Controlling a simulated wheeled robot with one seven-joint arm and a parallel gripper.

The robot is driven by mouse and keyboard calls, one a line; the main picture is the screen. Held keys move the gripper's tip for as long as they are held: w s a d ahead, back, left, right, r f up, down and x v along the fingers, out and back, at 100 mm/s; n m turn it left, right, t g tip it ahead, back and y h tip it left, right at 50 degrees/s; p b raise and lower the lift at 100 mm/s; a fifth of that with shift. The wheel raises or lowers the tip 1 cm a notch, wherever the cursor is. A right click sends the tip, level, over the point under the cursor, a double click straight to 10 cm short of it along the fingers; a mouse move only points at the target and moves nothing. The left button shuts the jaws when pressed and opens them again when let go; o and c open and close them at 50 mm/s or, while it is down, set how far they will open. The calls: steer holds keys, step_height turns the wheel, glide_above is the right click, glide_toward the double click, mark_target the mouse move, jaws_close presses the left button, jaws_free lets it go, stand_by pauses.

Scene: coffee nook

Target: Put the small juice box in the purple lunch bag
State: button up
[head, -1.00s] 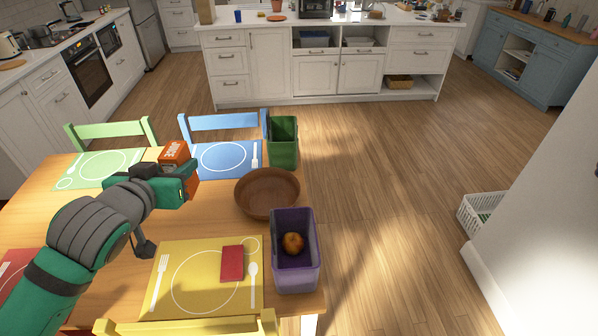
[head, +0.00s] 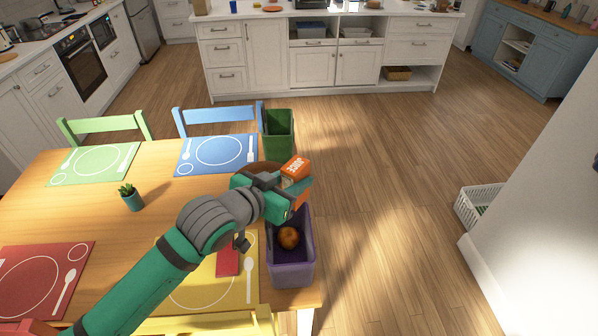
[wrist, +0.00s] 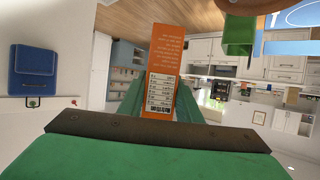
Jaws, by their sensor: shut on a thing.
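An orange juice box (head: 295,168) is held in my gripper (head: 290,196), which is shut on it. The box is tilted and raised above the far end of the purple lunch bag (head: 292,276). In the wrist view the juice box (wrist: 172,60) stands between the two green fingers, with its printed label facing the camera. The purple lunch bag is open at the top, at the table's right edge, and an orange-brown round fruit (head: 289,238) lies inside it. My gripper hides part of the bag's far rim.
A green bin-like bag (head: 278,140) stands beyond, at the table's right edge. A brown bowl (head: 247,169) is mostly hidden behind my arm. A small potted plant (head: 131,198) and several coloured placemats lie on the table (head: 120,225).

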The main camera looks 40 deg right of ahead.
steer(key=shift+f, duration=1.95)
steer(key=o, duration=1.3)
steer(key=v, duration=1.1)
steer(key=shift+f, duration=0.1)
steer(key=shift+d, duration=0.15)
